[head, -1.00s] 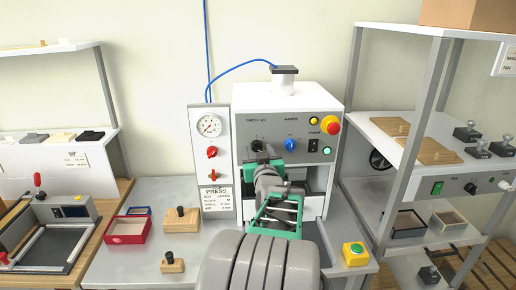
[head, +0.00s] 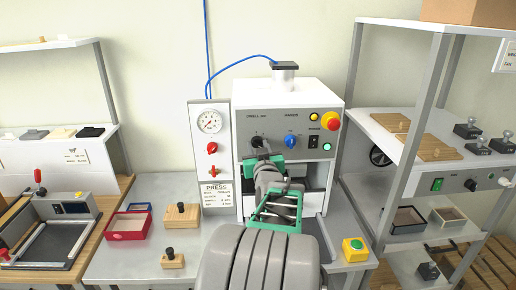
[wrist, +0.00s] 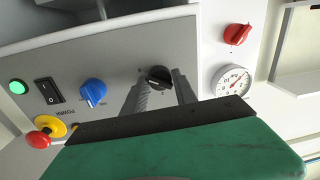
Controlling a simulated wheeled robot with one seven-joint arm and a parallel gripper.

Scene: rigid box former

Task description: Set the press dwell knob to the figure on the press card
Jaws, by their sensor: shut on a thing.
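The press (head: 288,100) is a white machine with a grey control panel. Its black dwell knob (head: 257,141) is at the panel's left, under a dwell label. In the wrist view the dwell knob (wrist: 159,76) has a pale pointer mark, and its scale is too small to read. My gripper (head: 264,151) reaches up to the knob, and in the wrist view its two fingers (wrist: 160,88) are shut on it, one on each side. The press card (head: 214,195) hangs left of the press, headed PRESS; its smaller lines are not legible.
A blue knob (head: 291,141), a black switch (head: 313,142), a green button (head: 327,146) and a red emergency stop (head: 331,121) sit right of the dwell knob. A gauge (head: 209,122) and red valve knobs (head: 212,148) are to the left. Shelving (head: 408,172) stands at right.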

